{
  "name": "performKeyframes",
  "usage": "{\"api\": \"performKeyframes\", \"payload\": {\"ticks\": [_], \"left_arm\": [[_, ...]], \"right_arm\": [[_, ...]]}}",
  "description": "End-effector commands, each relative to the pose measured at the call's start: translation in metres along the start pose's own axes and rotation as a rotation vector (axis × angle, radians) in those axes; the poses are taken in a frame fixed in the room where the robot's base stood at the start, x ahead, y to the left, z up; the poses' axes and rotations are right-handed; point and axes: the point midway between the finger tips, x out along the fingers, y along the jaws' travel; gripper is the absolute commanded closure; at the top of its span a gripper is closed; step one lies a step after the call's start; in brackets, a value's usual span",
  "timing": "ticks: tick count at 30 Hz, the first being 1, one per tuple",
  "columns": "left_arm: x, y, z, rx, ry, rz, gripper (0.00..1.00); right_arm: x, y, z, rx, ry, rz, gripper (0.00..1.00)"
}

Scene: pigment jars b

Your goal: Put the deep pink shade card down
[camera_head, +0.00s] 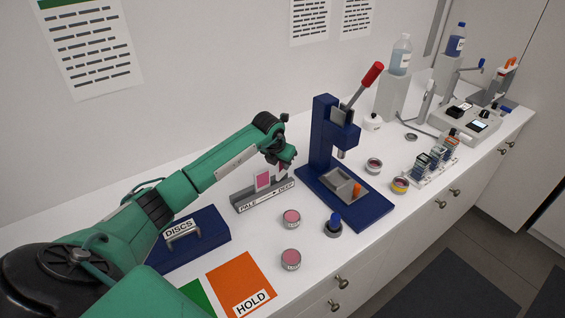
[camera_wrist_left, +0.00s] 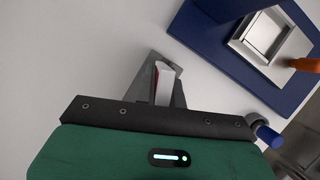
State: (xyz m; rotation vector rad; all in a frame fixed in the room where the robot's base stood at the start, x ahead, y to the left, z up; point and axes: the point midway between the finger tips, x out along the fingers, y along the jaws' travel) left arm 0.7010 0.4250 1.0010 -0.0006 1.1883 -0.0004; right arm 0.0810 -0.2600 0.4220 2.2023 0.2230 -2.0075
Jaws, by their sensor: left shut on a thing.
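My left gripper (camera_head: 283,160) is low over the right, DEEP-marked part of the grey shade-card rack (camera_head: 262,199). It is shut on a card, taken as the deep pink shade card (camera_head: 280,172), which shows only partly below the fingers. In the left wrist view a pale card with a red edge (camera_wrist_left: 164,82) shows beyond the gripper's dark front bar. I cannot tell whether the card touches the rack. A lighter pink card (camera_head: 263,180) stands upright in the rack to the left. My right gripper is not in view.
A blue press (camera_head: 335,150) with a red-tipped lever stands just right of the rack. Two pink jars (camera_head: 291,219) (camera_head: 291,260) stand in front. A blue DISCS box (camera_head: 195,242) and an orange HOLD mat (camera_head: 240,278) lie to the left and front.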

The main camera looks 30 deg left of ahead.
Motion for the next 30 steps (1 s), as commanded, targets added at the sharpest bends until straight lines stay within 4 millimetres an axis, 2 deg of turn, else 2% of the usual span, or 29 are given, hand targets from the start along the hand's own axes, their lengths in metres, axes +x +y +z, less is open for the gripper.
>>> {"api": "performKeyframes", "payload": {"ticks": [8,9,11,12,23,26,27,30], "left_arm": [[0.009,0.000,-0.004,0.000,0.000,0.001,1.00],[0.007,0.000,-0.003,0.000,0.000,0.001,0.82],[0.007,0.000,-0.003,0.000,0.000,0.000,0.70],[0.007,0.000,-0.003,0.000,0.000,0.000,0.68],[0.002,0.000,-0.001,0.000,0.000,0.000,0.68],[-0.006,0.000,0.002,0.000,-0.001,0.000,0.68],[-0.010,0.001,0.001,0.001,-0.003,0.002,0.68],[-0.032,0.002,0.000,0.002,-0.004,0.003,0.68]], "right_arm": [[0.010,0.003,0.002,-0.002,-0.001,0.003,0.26],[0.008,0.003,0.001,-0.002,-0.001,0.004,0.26],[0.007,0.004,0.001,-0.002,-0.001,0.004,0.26],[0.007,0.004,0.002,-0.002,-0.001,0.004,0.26],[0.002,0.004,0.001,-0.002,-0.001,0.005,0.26],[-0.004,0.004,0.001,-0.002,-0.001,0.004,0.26],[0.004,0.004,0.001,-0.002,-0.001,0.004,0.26],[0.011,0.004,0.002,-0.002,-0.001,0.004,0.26]]}}
